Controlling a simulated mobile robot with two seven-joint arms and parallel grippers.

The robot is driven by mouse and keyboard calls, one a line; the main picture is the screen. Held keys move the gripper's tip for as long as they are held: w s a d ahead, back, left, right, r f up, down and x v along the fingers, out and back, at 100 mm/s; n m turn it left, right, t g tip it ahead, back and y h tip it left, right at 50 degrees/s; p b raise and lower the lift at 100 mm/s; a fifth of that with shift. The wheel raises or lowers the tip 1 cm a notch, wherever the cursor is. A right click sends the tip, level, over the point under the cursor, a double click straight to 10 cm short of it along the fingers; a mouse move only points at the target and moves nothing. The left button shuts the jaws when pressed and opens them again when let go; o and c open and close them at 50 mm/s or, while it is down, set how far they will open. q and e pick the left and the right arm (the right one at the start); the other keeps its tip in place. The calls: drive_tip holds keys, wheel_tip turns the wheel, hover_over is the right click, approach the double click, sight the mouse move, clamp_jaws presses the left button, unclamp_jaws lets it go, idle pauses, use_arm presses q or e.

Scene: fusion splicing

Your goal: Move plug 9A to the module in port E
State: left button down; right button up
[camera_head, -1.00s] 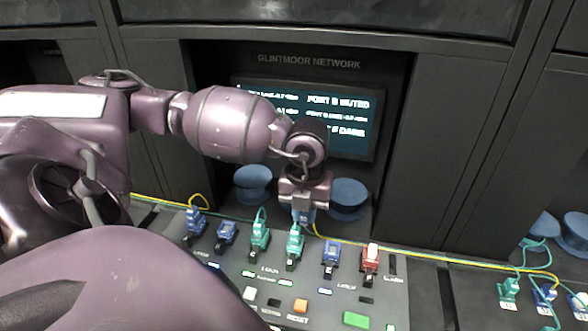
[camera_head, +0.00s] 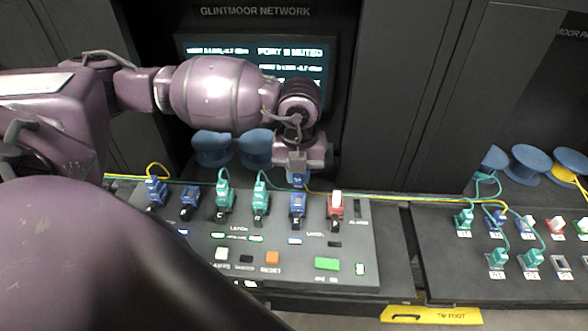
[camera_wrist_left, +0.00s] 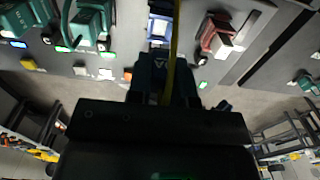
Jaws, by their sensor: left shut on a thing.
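My left gripper (camera_head: 298,166) is shut on a small blue plug (camera_head: 297,181) with a yellow cable; its label is too small to read. It holds the plug above and just behind the blue module in port E (camera_head: 298,205), apart from it as far as I can tell. In the left wrist view the dark gripper (camera_wrist_left: 166,90) fills the lower middle, with the yellow cable (camera_wrist_left: 173,50) running up between the fingers. The port E module (camera_wrist_left: 158,28) shows beyond them; the plug is mostly hidden. My right gripper is not in view.
Green modules C (camera_head: 224,200) and D (camera_head: 261,200) stand left of port E, a red module (camera_head: 336,206) close on its right. Yellow and green cables (camera_head: 380,197) run along the panel's back edge. A second panel (camera_head: 445,265) with several plugs lies right.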

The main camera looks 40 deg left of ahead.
use_arm(q)
drive_tip(key=shift+f+b, duration=1.1)
drive_tip(key=shift+f, duration=0.5)
drive_tip(key=shift+f+b, duration=0.45)
drive_tip(key=shift+f, duration=0.3)
